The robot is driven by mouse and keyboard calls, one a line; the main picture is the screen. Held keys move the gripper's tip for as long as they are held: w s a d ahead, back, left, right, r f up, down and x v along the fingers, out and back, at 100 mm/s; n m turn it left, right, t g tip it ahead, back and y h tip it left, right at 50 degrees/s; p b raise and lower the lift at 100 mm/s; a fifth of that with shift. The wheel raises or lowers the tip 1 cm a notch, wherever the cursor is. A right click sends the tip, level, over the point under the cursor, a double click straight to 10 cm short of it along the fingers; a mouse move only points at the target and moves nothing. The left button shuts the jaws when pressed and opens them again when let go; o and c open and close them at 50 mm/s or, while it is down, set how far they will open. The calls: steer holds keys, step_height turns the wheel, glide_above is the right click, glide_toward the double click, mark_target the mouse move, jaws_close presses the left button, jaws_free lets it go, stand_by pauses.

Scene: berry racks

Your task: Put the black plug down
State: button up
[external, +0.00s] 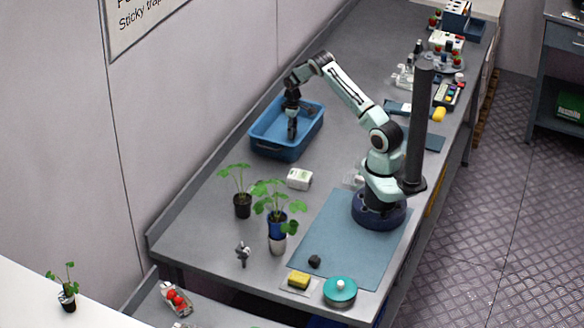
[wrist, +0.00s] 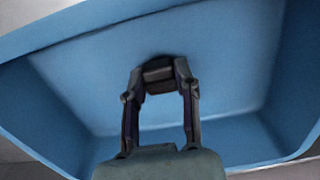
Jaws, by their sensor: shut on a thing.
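The black plug (wrist: 159,76) is a small dark block between the fingertips of my gripper (wrist: 159,86) in the wrist view. My gripper is shut on it, over the floor of a blue bin (wrist: 215,60). A dark shadow lies just beyond the plug; I cannot tell whether the plug touches the floor. In the external view my gripper (external: 291,126) points down inside the blue bin (external: 278,152), and the plug cannot be told apart from the dark fingers.
The bin's walls surround my gripper; no other object shows in it. A white box (external: 299,179) and potted plants (external: 242,203) stand nearer the camera. A dark lump (external: 314,261), a yellow sponge (external: 299,281) and a teal-lidded container (external: 340,291) are by the mat (external: 345,250).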

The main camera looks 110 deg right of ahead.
steer(key=o, duration=0.7)
steer(key=shift+f, duration=0.1)
steer(key=shift+o, duration=0.2)
